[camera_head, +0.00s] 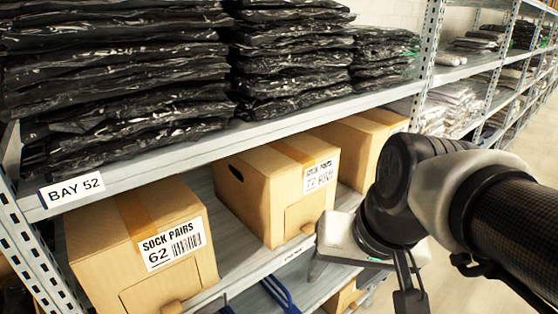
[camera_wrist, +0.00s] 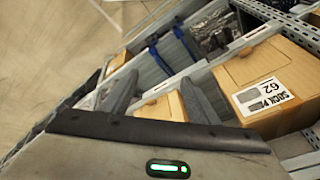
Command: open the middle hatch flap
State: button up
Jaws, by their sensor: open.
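The middle carton (camera_head: 262,183) is brown and sits on the shelf below the "BAY 52" board. The flap looks closed. My gripper (camera_wrist: 160,88) is open, its two grey fingers apart with nothing held. In the head view its pale body stands just right of the middle carton's front, near the knob; the fingertips are hard to make out there. A carton (camera_wrist: 168,106) shows behind the fingers in the wrist view; I cannot tell which it is.
The left carton (camera_head: 130,240), marked 62, also shows in the wrist view (camera_wrist: 262,75). A third carton (camera_head: 362,145) is partly behind my arm. Black bagged garments (camera_head: 120,80) fill the shelf above. Blue items (camera_head: 278,292) lie lower. Open floor (camera_head: 490,200) lies right.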

jog(key=w+a+f+m+g+y+b, duration=0.25)
jog(key=a+f+m+y+b, duration=0.2)
jog(key=f, duration=0.25)
jog(key=w+a+f+m+g+y+b, duration=0.1)
jog(key=w+a+f+m+y+b, duration=0.25)
jog(key=f+m, duration=0.35)
jog(key=w+d+f+m+t+y+b, duration=0.1)
jog(key=w+d+f+m+t+b, duration=0.3)
jog(key=w+d+m+t, duration=0.5)
jog(key=w+d+f+m+t+b, duration=0.45)
jog(key=d+m, duration=0.25)
jog(key=d, duration=0.5)
jog(key=b, duration=0.2)
send_near(310, 217)
jog(key=w+a+f, duration=0.3)
jog(key=w+a, duration=0.1)
jog(key=a, duration=0.1)
jog(key=shift+r+n, duration=0.1)
jog(key=shift+n, duration=0.15)
jog(key=shift+r+p, duration=0.1)
jog(key=shift+p, duration=0.25)
grip_shut()
